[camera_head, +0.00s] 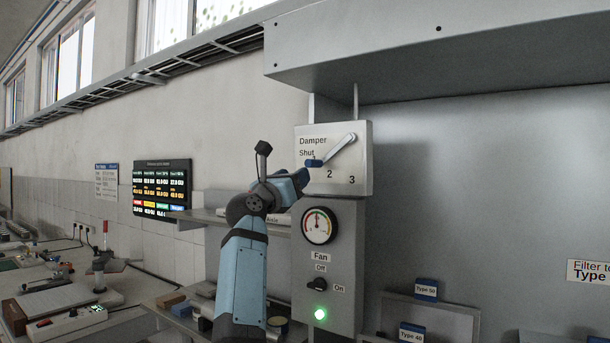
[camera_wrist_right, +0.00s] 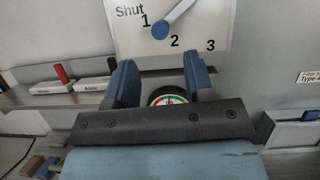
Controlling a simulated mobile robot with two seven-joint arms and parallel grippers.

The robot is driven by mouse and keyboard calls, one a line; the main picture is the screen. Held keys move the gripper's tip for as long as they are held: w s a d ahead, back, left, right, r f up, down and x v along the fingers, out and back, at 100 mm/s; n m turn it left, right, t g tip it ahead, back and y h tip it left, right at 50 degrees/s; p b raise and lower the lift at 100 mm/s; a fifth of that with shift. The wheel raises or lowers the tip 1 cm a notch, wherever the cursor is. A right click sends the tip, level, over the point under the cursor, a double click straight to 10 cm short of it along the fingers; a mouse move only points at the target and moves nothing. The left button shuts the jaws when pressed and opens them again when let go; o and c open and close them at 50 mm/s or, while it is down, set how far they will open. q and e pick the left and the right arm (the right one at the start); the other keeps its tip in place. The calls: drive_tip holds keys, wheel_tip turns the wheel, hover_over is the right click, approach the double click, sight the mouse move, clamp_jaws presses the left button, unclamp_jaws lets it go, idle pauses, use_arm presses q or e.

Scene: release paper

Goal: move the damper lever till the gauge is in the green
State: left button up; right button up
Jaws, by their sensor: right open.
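The damper plate (camera_head: 362,178) carries the marks Shut, 1, 2 and 3. Its pale lever (camera_head: 334,149) slants down-left from an upper-right pivot. In the right wrist view the lever's blue end (camera_wrist_right: 160,31) lies between 1 and 2. The round gauge (camera_head: 319,225) is below the plate; its needle stands near upright, but I cannot tell its exact colour band. My right gripper (camera_head: 304,178) is just left of the plate's lower edge. The right wrist view shows its fingers (camera_wrist_right: 158,68) apart and empty, below the lever's end, partly framing the gauge. My left gripper is out of view.
Under the gauge are a fan knob (camera_head: 316,284) turned towards On and a lit green lamp (camera_head: 320,314). A grey shelf (camera_head: 201,216) is behind my right arm. A metal hood (camera_head: 440,48) overhangs the plate. Labelled filter panels (camera_head: 427,300) stand to the right.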

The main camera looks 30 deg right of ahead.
drive_tip(key=v, duration=0.4)
drive_tip(key=shift+s+a+f+b, duration=0.15)
drive_tip(key=shift+s+a+b, duration=0.05)
drive_tip(key=shift+a+b, duration=0.15)
